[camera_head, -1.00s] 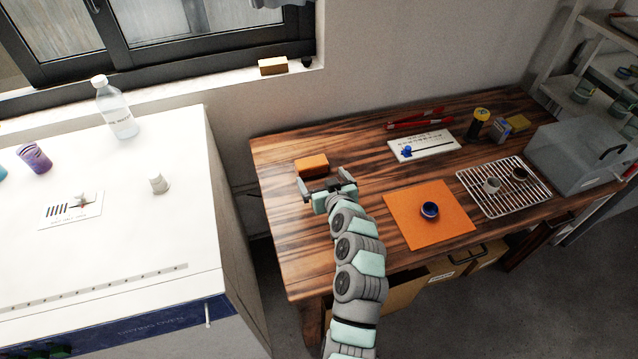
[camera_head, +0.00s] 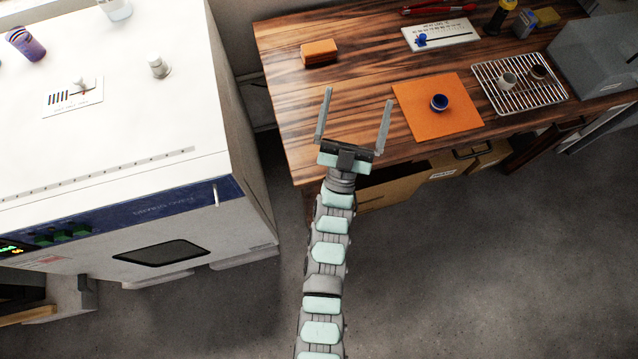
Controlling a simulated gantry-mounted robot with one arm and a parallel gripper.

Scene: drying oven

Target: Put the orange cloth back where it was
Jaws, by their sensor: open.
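A small orange folded block (camera_head: 320,50), which may be the folded orange cloth, lies on the wooden table near its back left. A flat orange square (camera_head: 415,94) lies farther right on the table, with a small dark blue cup (camera_head: 439,102) standing on it. I cannot tell for certain which of the two is the orange cloth. My gripper (camera_head: 356,102) is open and empty, its fingers pointing toward the back of the table. It is over the table's front left part, in front of the folded block and left of the flat square, touching neither.
A white drying oven (camera_head: 120,130) stands left of the table, across a narrow gap. A wire rack (camera_head: 510,98) with two small cups is right of the flat square, beside a grey box (camera_head: 600,60). A white card (camera_head: 440,36) lies behind. The table (camera_head: 290,110) is bare around my gripper.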

